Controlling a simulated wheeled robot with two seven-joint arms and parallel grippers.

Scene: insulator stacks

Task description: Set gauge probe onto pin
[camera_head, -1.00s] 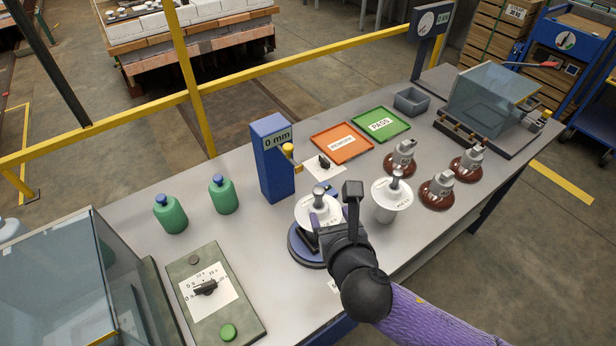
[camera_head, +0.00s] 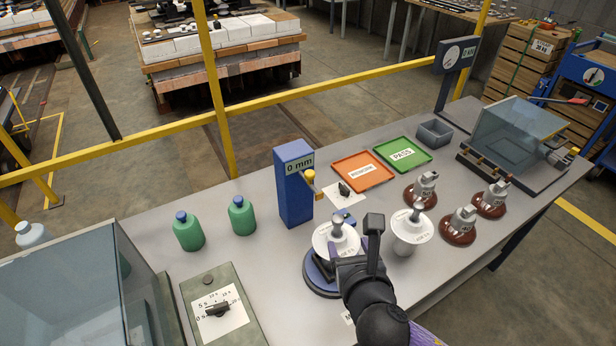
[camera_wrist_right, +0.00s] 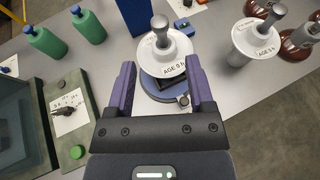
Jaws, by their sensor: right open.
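The blue gauge column (camera_head: 293,185) stands mid-table, reading "0 mm", with a yellow knobbed part (camera_head: 310,180) on its right side. In front of it, a white disc insulator (camera_head: 336,238) with a grey metal pin (camera_head: 337,228) on top sits upright on a round dark-blue base (camera_head: 318,284). It also shows in the wrist view (camera_wrist_right: 165,58). My right gripper (camera_head: 362,238) is just right of this insulator. In the wrist view its purple fingers (camera_wrist_right: 160,82) are spread wide, with the disc beyond and between the tips; nothing is gripped. My left gripper is out of view.
A second white insulator (camera_head: 410,230) stands close to the right of my gripper, with several brown ones (camera_head: 458,226) beyond. Orange (camera_head: 362,169) and green (camera_head: 402,154) trays lie behind. Green bottles (camera_head: 188,231), a timer box (camera_head: 222,308) and a glass case (camera_head: 70,290) are left.

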